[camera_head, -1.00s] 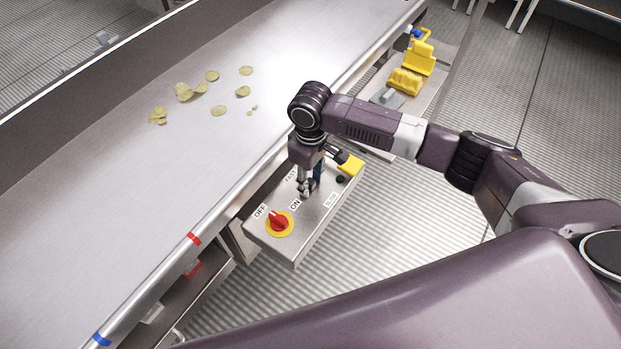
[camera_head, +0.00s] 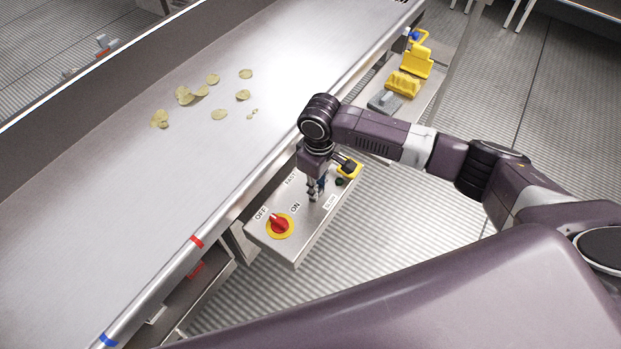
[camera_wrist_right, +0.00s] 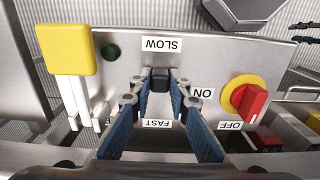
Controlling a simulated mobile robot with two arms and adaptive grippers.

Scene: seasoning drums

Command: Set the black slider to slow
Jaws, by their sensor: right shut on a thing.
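The control box (camera_head: 310,222) is a steel panel beside the conveyor, with printed FAST (camera_wrist_right: 157,123) and SLOW (camera_wrist_right: 162,45) labels. My right gripper (camera_wrist_right: 160,84) reaches down over the panel, and its two fingertips are shut on the black slider (camera_wrist_right: 160,75). In the right wrist view the slider is nearer SLOW than FAST, just short of the SLOW label. In the head view my right gripper (camera_head: 315,195) hides most of the slider. My left gripper is not in view.
A red knob on a yellow disc (camera_head: 279,226) sits near the ON and OFF labels. A yellow block (camera_wrist_right: 67,48) and a dark green button (camera_wrist_right: 110,52) are at the panel's other end. Several chips (camera_head: 190,95) lie on the conveyor (camera_head: 130,200).

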